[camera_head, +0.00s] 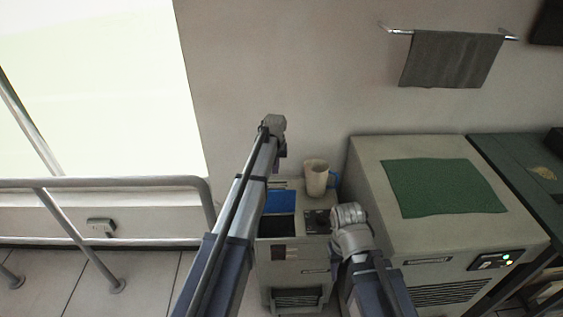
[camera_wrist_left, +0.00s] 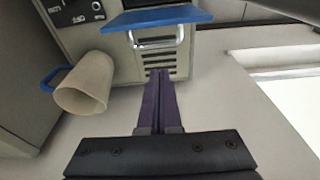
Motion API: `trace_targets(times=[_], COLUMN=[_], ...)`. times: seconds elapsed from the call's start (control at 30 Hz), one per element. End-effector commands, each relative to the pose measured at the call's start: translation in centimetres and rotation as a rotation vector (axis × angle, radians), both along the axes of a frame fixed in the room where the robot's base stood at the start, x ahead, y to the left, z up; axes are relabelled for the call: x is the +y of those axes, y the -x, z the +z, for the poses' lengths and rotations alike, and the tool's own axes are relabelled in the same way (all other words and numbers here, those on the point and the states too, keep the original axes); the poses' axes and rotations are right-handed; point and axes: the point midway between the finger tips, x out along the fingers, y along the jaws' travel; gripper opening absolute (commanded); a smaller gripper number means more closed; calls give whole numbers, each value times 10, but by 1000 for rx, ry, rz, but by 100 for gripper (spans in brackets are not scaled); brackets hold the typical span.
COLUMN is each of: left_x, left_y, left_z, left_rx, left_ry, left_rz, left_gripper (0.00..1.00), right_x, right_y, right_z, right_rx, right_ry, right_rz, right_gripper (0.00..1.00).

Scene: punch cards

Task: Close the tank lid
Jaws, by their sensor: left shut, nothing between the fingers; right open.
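The tank lid (camera_head: 281,202) is a blue panel, raised at the back of the dark tank opening (camera_head: 277,227) on the grey machine. In the left wrist view the lid (camera_wrist_left: 160,17) appears at the top, with a metal handle (camera_wrist_left: 156,39) below it. My left gripper (camera_wrist_left: 158,73) is shut and empty, its purple fingers pointing toward the machine's vented panel below the handle. In the head view my left arm hides part of the lid and machine. My right gripper (camera_head: 349,214) is open beside the machine's right side; its fingertips are not clearly visible.
A larger cabinet (camera_head: 370,155) with a green cloth (camera_head: 440,187) stands right. A metal railing (camera_head: 100,183) is left.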

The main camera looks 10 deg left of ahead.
Motion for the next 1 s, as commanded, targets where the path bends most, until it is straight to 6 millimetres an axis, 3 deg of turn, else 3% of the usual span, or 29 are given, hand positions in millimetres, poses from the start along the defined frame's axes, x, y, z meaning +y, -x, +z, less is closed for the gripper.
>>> trace_targets(times=[0.03,0.1,0.47,0.67,1.0], left_x=[6,12,17,17,19], left_y=[-9,-15,-18,-20,-28], left_z=[13,18,16,4,-40], left_rx=[-5,-9,-14,-13,-13], left_ry=[2,3,5,5,5], left_rz=[11,22,33,33,32], left_gripper=[0,0,0,0,0], right_x=[0,0,0,0,0], right_y=[0,0,0,0,0], right_z=[13,18,16,3,-40], right_rx=[0,0,0,0,0], right_ry=[0,-1,-1,-1,-1], right_rz=[0,0,0,0,0], right_gripper=[46,46,46,46,46])
